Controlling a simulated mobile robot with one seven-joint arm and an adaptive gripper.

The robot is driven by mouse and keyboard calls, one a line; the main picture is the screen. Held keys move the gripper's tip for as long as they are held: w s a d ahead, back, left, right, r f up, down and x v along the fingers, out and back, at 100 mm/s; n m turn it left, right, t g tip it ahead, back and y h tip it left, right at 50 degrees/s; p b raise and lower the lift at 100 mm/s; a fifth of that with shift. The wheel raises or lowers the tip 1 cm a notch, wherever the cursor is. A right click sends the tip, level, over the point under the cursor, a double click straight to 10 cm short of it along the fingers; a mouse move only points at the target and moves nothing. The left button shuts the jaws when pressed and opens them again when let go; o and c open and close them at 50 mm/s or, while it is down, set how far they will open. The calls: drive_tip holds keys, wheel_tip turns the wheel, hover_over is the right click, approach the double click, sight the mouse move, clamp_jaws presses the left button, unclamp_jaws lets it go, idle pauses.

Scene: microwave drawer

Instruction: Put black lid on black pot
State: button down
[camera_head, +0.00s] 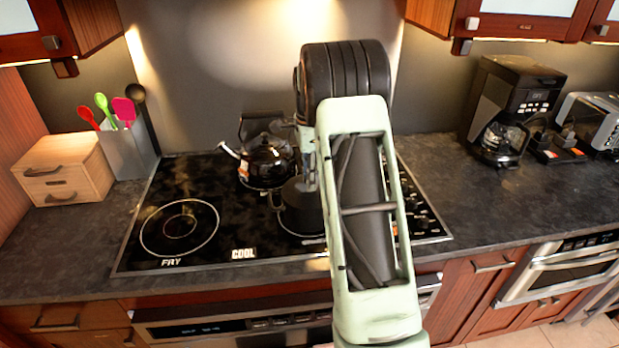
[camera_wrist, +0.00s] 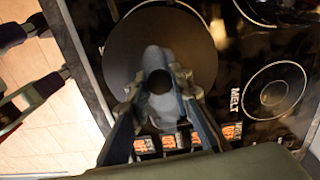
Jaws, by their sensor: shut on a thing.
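The black pot (camera_head: 298,210) stands on the cooktop in the head view, partly behind my arm. The black lid (camera_wrist: 128,48) is a dark round disc in the wrist view, with a knob (camera_wrist: 160,82) at its middle. My gripper (camera_wrist: 158,92) is shut on this knob, one finger on each side. In the head view my gripper (camera_head: 308,165) is mostly hidden by my arm, just above the pot. The pot does not show in the wrist view. I cannot tell whether the lid touches the pot's rim.
A black kettle (camera_head: 267,160) stands close behind the pot, to its left. The front-left burner (camera_head: 180,228) is bare. A wooden box (camera_head: 66,168) and a utensil holder (camera_head: 130,150) stand at left. A coffee maker (camera_head: 508,110) and a toaster (camera_head: 592,122) stand at right.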

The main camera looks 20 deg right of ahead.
drive_tip(key=c, duration=1.2)
unclamp_jaws()
drive_tip(key=shift+r, duration=0.1)
drive_tip(key=shift+r+p, duration=1.6)
drive_tip(key=shift+r, duration=1.85)
drive_tip(key=shift+d, duration=0.15)
